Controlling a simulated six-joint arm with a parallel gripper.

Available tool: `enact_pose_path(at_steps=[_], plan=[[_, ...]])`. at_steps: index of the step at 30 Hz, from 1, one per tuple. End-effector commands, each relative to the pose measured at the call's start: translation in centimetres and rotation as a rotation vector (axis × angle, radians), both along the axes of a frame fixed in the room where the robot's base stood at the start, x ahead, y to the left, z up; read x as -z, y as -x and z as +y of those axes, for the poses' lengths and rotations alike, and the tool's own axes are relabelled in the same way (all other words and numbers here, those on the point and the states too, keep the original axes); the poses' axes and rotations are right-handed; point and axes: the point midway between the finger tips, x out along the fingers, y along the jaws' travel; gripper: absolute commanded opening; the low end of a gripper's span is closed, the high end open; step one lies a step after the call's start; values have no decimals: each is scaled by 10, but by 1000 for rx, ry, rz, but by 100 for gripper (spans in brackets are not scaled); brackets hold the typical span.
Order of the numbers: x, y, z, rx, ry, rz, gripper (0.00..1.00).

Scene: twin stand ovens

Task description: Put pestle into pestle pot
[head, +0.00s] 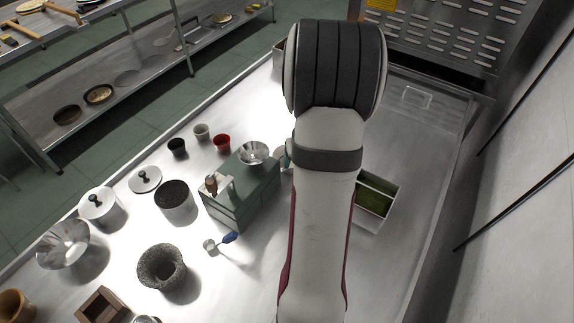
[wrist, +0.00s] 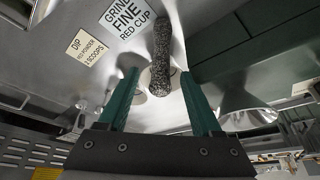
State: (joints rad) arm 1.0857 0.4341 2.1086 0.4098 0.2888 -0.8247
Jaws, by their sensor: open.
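The pestle (wrist: 163,60) is a dark, speckled stone rod with a rounded end, seen in the wrist view. My gripper (wrist: 159,76) is open, with its two green fingers on either side of the pestle's rounded end. A gap shows on each side, and I cannot tell how deep the pestle sits between the fingers. The rough grey stone bowl (head: 162,268), which looks like the pestle pot, stands upright on the steel table at the lower left of the head view. My arm hides the gripper and pestle in the head view.
A green box (head: 240,196) carries a metal bowl (head: 253,152). A dark-topped pot (head: 175,200), red cup (head: 222,144), blue-handled scoop (head: 229,238) and wooden box (head: 102,305) stand around. A green-filled tray (head: 374,198) is right of my arm. Printed labels (wrist: 127,17) show in the wrist view.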

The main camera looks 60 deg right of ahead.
Motion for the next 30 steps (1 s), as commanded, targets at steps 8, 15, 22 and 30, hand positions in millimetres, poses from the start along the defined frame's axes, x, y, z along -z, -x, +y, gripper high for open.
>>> enact_pose_path(at_steps=[8,15,22,30], plan=[[25,-7,-7,0,2,2,66],[24,-7,-7,0,2,2,43],[24,-7,-7,1,1,1,1],[24,-7,-7,1,1,1,0]])
